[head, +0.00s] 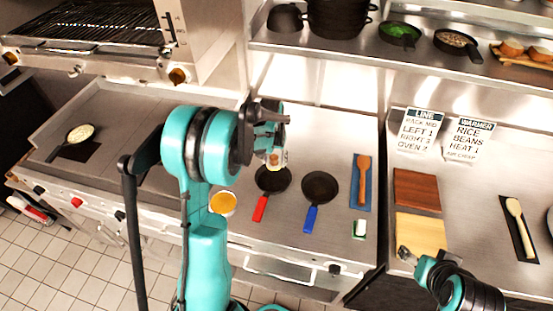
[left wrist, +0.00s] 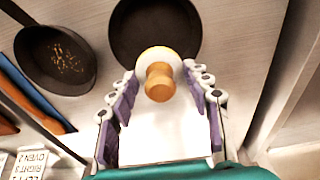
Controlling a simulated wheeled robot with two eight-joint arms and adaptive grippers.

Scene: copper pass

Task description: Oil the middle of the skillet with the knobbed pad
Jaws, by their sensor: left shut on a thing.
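My left gripper (head: 272,138) is shut on the knobbed pad (head: 277,158), a pale round pad with a wooden knob. In the left wrist view the knob (left wrist: 160,82) sits between the fingers of my left gripper (left wrist: 160,90). The pad overlaps the edge of a black skillet (left wrist: 143,35), which is the red-handled skillet (head: 272,181) in the head view. It appears above the skillet; contact cannot be told. A blue-handled skillet (head: 320,187) lies to the right, with brown flecks inside. My right gripper (head: 404,253) is at lower right, its jaws unclear.
A bowl of yellow oil (head: 222,203) stands left of the red handle. A wooden spoon (head: 364,180) lies on a blue mat right of the skillets. Brown (head: 416,190) and yellow boards (head: 420,235) lie farther right. A shelf (head: 320,47) crosses behind.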

